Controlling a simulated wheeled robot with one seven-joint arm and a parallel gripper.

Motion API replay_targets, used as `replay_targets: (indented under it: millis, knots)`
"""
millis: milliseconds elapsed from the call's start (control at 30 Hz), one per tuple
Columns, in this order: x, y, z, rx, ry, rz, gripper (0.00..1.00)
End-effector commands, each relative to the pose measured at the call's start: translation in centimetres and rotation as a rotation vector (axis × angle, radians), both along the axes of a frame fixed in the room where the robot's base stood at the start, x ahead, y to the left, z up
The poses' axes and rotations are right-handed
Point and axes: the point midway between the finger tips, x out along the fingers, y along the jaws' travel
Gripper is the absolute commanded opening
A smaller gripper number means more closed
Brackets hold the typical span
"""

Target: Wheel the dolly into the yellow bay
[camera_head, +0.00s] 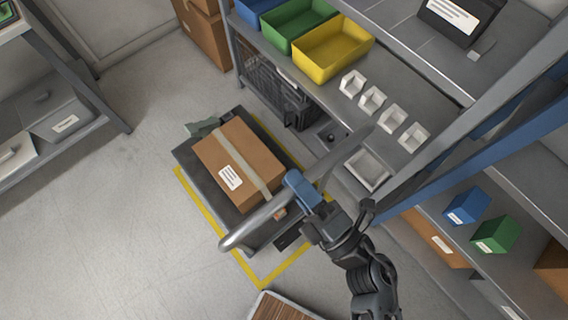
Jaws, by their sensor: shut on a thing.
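The dolly (190,165) has a dark flat deck, a large silver push handle (252,228) and a taped brown carton (237,160) with a white label on top. The yellow bay (215,222) is a yellow outline on the floor. Its left side, near corner and part of its right side show around the dolly. Its far edge is hidden, and the deck's far end reaches at least to it. Bare floor shows inside the near corner. My gripper (308,204) is shut on the handle near a blue part at its middle.
A shelf with blue, green and yellow bins (333,50) and small white holders stands close on the right. Brown cartons (205,32) stand at the back. A grey rack (75,95) is at left. A wooden-topped item (283,308) is at the bottom. Floor at left is clear.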

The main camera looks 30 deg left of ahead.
Motion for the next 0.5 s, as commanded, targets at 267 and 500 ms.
replay_targets:
  millis: [267,500]
  knots:
    - [-1.7,-4.1,-0.2,-0.005,0.004,-0.002,0.00]
    - [-2.4,-5.7,-0.2,-0.003,0.004,-0.002,0.00]
